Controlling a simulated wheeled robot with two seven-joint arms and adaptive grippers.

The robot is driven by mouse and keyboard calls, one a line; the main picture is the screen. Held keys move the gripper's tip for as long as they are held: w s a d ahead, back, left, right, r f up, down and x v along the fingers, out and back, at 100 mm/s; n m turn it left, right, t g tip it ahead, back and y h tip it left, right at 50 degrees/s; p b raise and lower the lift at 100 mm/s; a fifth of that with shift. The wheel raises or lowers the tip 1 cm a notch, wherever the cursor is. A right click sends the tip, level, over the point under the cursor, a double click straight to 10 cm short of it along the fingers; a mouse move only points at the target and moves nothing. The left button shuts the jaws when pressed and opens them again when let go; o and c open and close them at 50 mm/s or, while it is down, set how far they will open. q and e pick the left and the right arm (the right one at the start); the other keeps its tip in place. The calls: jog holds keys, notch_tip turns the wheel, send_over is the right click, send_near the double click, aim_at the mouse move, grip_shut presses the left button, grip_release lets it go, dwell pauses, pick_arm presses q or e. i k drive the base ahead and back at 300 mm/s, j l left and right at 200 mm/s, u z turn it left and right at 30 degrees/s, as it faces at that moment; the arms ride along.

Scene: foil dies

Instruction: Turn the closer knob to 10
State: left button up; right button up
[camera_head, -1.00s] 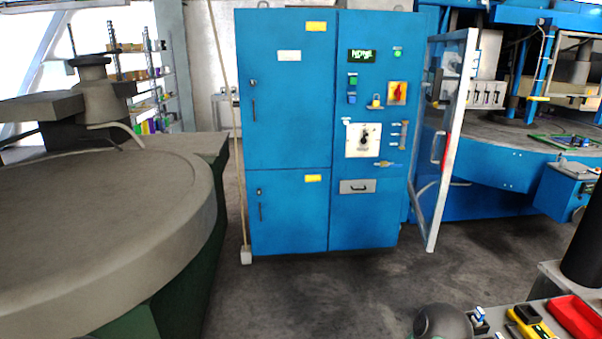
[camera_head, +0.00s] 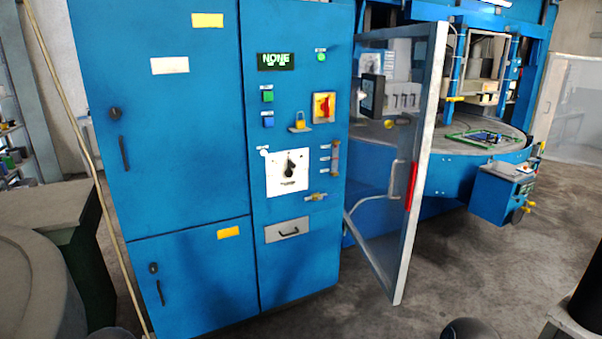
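A black knob (camera_head: 289,166) sits on a white dial plate (camera_head: 287,185) on the blue cabinet's (camera_head: 180,120) right panel. The dial's marks are too small to read, and I cannot tell which value the knob points at. Above it, a red switch on a yellow plate (camera_head: 324,107) is another turning control. A dark display (camera_head: 275,61) at the top shows green letters that look like "NONE".
A framed clear door (camera_head: 418,170) with a red handle piece stands open right of the panel. A rope or pole (camera_head: 75,130) leans at the left. A round grey machine (camera_head: 30,285) stands at the lower left. Grey floor (camera_head: 370,315) lies clear before the cabinet.

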aim_at(359, 95)
jog(key=i+j+z, duration=0.2)
jog(key=i+z, duration=0.15)
jog(key=i+j+z, duration=0.35)
jog(key=i, duration=0.1)
